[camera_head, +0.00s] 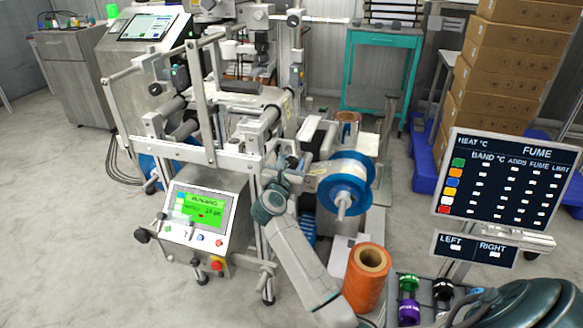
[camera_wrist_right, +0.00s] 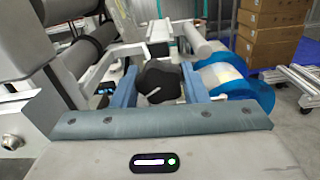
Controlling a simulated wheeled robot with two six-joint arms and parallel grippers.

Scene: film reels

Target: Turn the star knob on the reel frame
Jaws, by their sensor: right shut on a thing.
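The black star knob (camera_wrist_right: 160,80) shows in the right wrist view between the two blue-grey fingers of my right gripper (camera_wrist_right: 158,88). A small pale mark runs across its face. My right gripper is shut on the knob, one finger on each side. In the head view my right gripper (camera_head: 279,178) is at the front right of the reel frame (camera_head: 215,155), just left of the blue-flanged reel. The knob cannot be made out there behind my gripper and wrist. My left gripper is not in view.
The blue-flanged reel (camera_head: 345,185) sits close to the right of my gripper. A control panel (camera_head: 200,213) with a green screen is to the left. An orange spool (camera_head: 367,275) stands beside my forearm. A sign board (camera_head: 510,178) and stacked boxes (camera_head: 520,65) are at the right.

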